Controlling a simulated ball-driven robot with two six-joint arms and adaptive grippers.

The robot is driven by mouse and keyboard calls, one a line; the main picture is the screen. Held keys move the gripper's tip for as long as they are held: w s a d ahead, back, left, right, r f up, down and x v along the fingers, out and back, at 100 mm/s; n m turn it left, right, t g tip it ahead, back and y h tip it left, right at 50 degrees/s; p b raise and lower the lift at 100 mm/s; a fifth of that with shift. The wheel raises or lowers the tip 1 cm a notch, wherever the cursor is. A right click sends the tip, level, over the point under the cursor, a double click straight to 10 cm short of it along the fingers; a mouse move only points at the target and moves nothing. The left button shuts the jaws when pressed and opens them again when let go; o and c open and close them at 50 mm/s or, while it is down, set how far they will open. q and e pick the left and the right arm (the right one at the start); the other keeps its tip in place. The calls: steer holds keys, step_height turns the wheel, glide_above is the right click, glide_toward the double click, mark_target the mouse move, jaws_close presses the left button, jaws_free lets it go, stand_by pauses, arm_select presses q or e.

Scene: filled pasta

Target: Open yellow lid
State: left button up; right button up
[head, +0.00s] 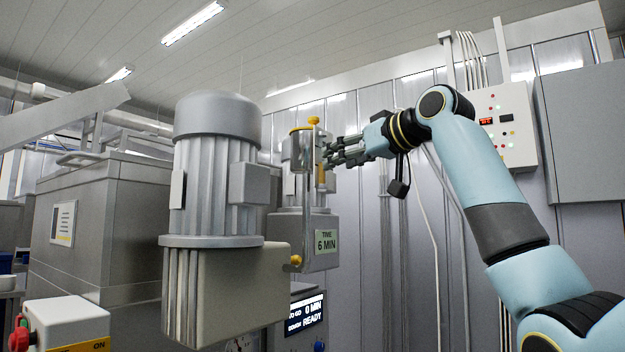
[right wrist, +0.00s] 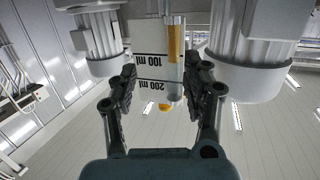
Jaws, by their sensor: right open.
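A yellow lid (head: 301,129) sits on top of a small grey metal container (head: 296,152), with a yellow knob (head: 313,120) standing at its right. My right gripper (head: 333,154) is open just right of the container, a little lower than the lid. In the right wrist view my gripper (right wrist: 163,80) has its fingers apart, with a white scale plate (right wrist: 150,62) marked 100 ml and 200 ml and a yellow-filled tube (right wrist: 175,45) between or behind them. A small yellow piece (right wrist: 165,106) shows past the plate; I cannot tell if it is the lid or the knob. My left gripper is not seen.
A large grey motor (head: 215,170) stands close in front, left of the container. A control panel (head: 503,125) hangs on the wall behind my right arm.

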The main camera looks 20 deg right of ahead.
steer(key=t+y, duration=0.1)
glide_toward(318, 117)
steer(key=shift+n, duration=0.3)
steer(key=p+x, duration=0.3)
steer(key=x, duration=0.7)
steer(key=shift+w+a, duration=0.15)
steer(key=shift+w+a+f+p, duration=0.1)
steer(key=shift+w+a+p, duration=0.1)
steer(key=shift+w+p, duration=0.25)
jaws_close()
steer(key=shift+w, duration=0.1)
steer(key=shift+w+a+f, duration=0.1)
steer(key=shift+w+f, duration=0.1)
